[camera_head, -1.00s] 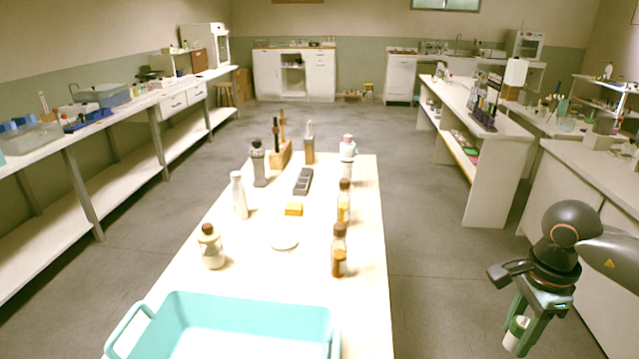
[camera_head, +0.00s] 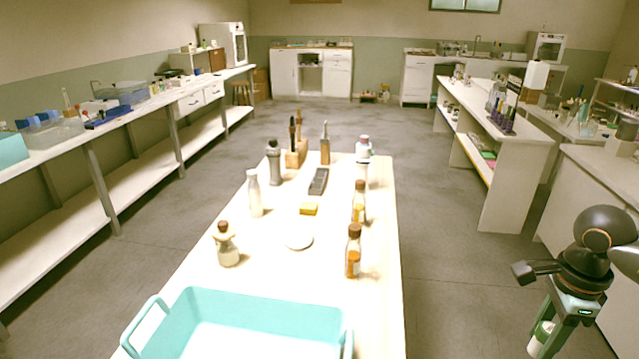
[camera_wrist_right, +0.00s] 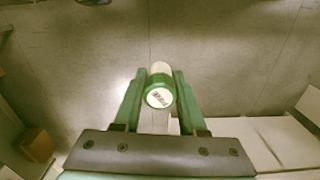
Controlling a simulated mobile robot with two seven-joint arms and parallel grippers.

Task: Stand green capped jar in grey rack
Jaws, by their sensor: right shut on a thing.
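The green capped jar (camera_wrist_right: 160,94) is between the fingers of my right gripper (camera_wrist_right: 158,82), seen cap-on in the right wrist view. My right gripper is shut on it, off the right side of the table and above the floor. In the head view the jar (camera_head: 541,335) shows as a small white and green piece at the lower right, partly hidden by the fingers. A long grey rack (camera_head: 318,181) lies on the far half of the table, well away from the gripper. Its slots are too small to make out. My left gripper is not in view.
The pale table (camera_head: 280,270) carries a turquoise tub (camera_head: 245,302) in front, brown-capped bottles (camera_head: 353,252) along the right edge, a white bottle (camera_head: 254,194) on the left, a yellow block (camera_head: 309,209) and a white dish (camera_head: 299,241). A counter stands right of my arm.

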